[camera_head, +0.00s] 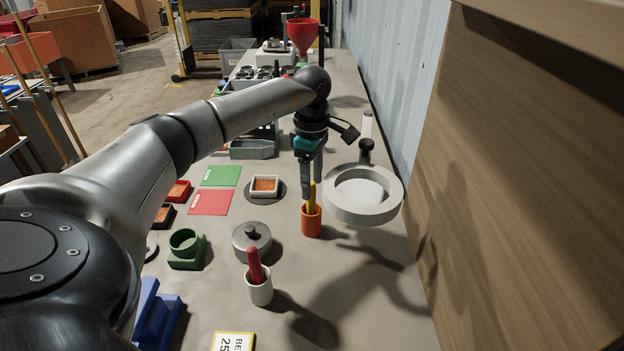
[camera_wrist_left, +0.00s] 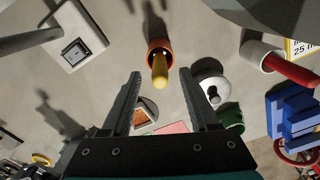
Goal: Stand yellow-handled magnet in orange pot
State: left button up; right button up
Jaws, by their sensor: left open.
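The orange pot (camera_head: 312,222) stands upright on the bench, right of the lidded grey pot. The yellow-handled magnet (camera_head: 311,196) stands in it, its yellow handle sticking up out of the mouth. In the left wrist view the yellow handle (camera_wrist_left: 160,72) rises from the orange pot (camera_wrist_left: 153,46). My left gripper (camera_head: 311,188) is open above the pot, its fingers around or just behind the handle. In the left wrist view my left gripper (camera_wrist_left: 158,82) has its fingers wide apart, with the handle between and beyond the tips, apart from both. My right gripper is not seen.
A white pot with a red handle (camera_head: 260,290) and a lidded grey pot (camera_head: 252,240) stand nearby on the left. A pale ring-shaped magnifier (camera_head: 375,212) is close on the right. A green holder (camera_head: 187,250) and a white dish (camera_head: 264,187) lie further left.

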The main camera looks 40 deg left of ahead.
pick_arm(q)
notch_tip(320, 180, up, 15)
jog(key=p, duration=0.1)
dwell(0.4)
dwell(0.9)
